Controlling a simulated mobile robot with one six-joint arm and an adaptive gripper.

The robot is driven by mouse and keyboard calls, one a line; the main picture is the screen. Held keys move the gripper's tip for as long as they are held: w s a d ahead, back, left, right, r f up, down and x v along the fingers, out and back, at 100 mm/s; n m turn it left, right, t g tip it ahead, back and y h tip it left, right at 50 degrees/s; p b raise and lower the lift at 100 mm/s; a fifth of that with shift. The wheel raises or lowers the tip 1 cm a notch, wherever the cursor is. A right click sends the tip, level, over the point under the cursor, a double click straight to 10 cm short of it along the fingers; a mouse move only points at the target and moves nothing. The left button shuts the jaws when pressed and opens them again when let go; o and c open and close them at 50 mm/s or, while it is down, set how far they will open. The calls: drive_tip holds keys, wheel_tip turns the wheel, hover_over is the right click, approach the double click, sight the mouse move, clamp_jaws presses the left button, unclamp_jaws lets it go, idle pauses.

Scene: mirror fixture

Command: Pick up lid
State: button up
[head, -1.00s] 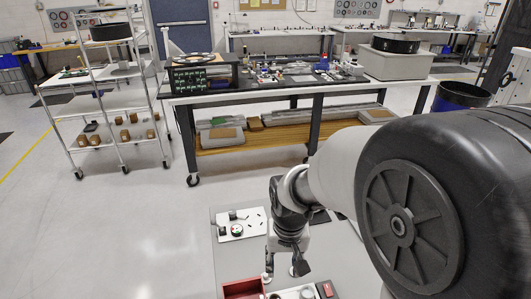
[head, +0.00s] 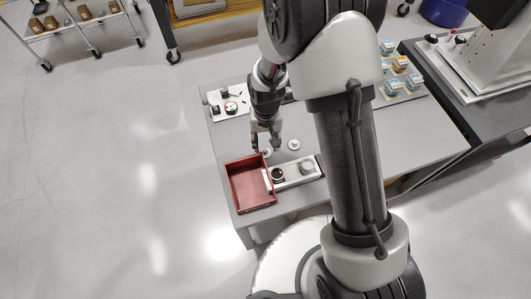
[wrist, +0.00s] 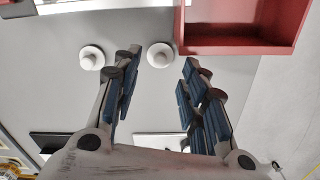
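Two small white round lids with knobs lie on the grey table (head: 222,136). One lid (head: 293,145) is to the right of my gripper in the head view and shows at left in the wrist view (wrist: 91,57). The other lid (wrist: 160,54) is between my fingertips in the wrist picture; in the head view it is partly hidden by the fingers. My gripper (head: 267,147) points down with its fingers spread, and it also shows open and empty in the wrist view (wrist: 163,60). I cannot tell how far above the lid the fingertips are.
A red open box (head: 232,187) stands in front of my gripper. Beside it a white holder (head: 308,177) carries a dark-topped jar (head: 278,174) and a grey round piece (head: 307,167). A white board with parts (head: 235,111) lies behind. My arm hides the table's middle.

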sight(266, 149)
drive_tip(key=f, duration=0.2)
drive_tip(key=f+b, duration=0.1)
drive_tip(key=f, duration=0.1)
drive_tip(key=f+b, duration=0.1)
drive_tip(key=f, duration=0.1)
drive_tip(key=shift+w+a, duration=0.1)
drive_tip(key=shift+w, duration=0.3)
drive_tip(key=shift+r, duration=0.1)
drive_tip(key=shift+c, duration=0.4)
drive_tip(key=c, duration=0.7)
